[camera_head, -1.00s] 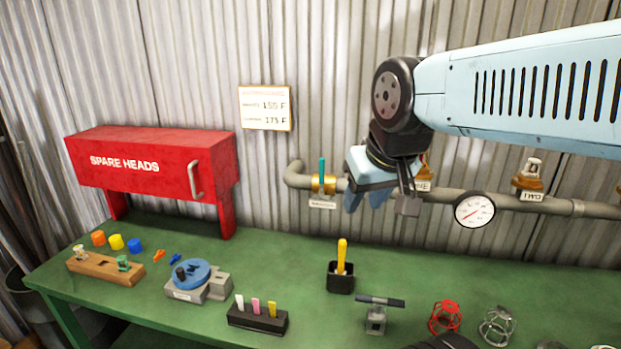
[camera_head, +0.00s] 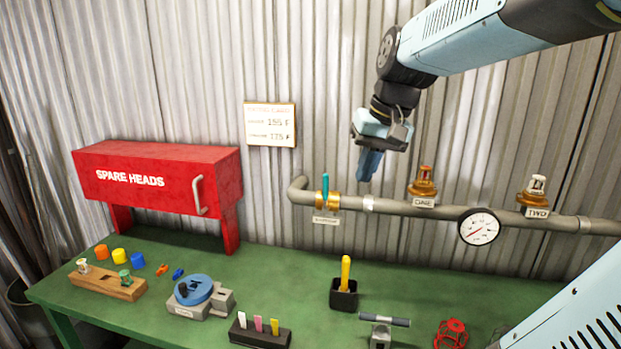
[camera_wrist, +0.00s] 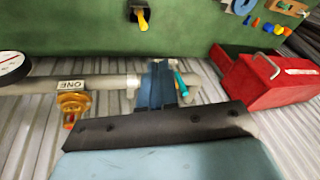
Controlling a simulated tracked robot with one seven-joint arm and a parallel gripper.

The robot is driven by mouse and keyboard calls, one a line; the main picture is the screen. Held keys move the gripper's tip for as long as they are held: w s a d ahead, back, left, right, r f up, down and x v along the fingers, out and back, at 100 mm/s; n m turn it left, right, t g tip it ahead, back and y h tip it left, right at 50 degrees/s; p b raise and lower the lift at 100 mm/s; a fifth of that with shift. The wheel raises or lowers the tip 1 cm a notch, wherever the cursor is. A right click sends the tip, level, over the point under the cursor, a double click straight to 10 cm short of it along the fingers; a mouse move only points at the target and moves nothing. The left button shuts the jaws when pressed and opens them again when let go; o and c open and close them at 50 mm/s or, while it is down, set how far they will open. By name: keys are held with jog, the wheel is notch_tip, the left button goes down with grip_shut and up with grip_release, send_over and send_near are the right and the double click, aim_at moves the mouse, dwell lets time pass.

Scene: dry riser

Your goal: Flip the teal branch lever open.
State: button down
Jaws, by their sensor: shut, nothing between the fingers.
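The teal branch lever (camera_head: 325,186) stands upright on a brass valve (camera_head: 327,202) near the left end of the grey wall pipe. A small label hangs below it. My gripper (camera_head: 366,178) is shut and empty, fingers pointing down, above the pipe and to the right of the lever, apart from it in the head view. In the wrist view the lever (camera_wrist: 181,84) shows just right of my shut blue fingers (camera_wrist: 160,80), which hide part of the pipe and most of the valve.
The grey pipe (camera_head: 397,207) runs right to sprinkler heads ONE (camera_head: 424,183) and TWO (camera_head: 535,193), with a gauge (camera_head: 479,227) between them. The red SPARE HEADS box (camera_head: 155,182) stands left. A black holder with a yellow-handled tool (camera_head: 345,275) stands on the green bench below.

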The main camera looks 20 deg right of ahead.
jog(key=w+d+r+m+g+y, duration=0.1)
jog(key=w+d+r+y, duration=0.1)
jog(key=w+d, duration=0.5)
jog(key=w, duration=0.4)
jog(key=shift+w+d+m+g, duration=0.2)
jog(key=shift+d+m+g, duration=0.1)
jog(key=shift+m+g, duration=0.1)
jog(key=shift+a+f, duration=0.1)
send_near(325, 193)
jog(key=d+f, duration=0.4)
jog(key=f, duration=0.1)
jog(key=shift+w+a+f, duration=0.1)
jog(key=shift+w+a, duration=0.05)
jog(key=shift+a, duration=0.5)
jog(key=shift+w+a+f, duration=0.1)
jog(key=shift+w+a, duration=0.1)
jog(key=shift+a, duration=0.45)
jog(key=shift+w+a+f, duration=0.1)
jog(key=shift+w+a, duration=0.05)
jog(key=shift+a, duration=0.5)
jog(key=shift+w, duration=0.1)
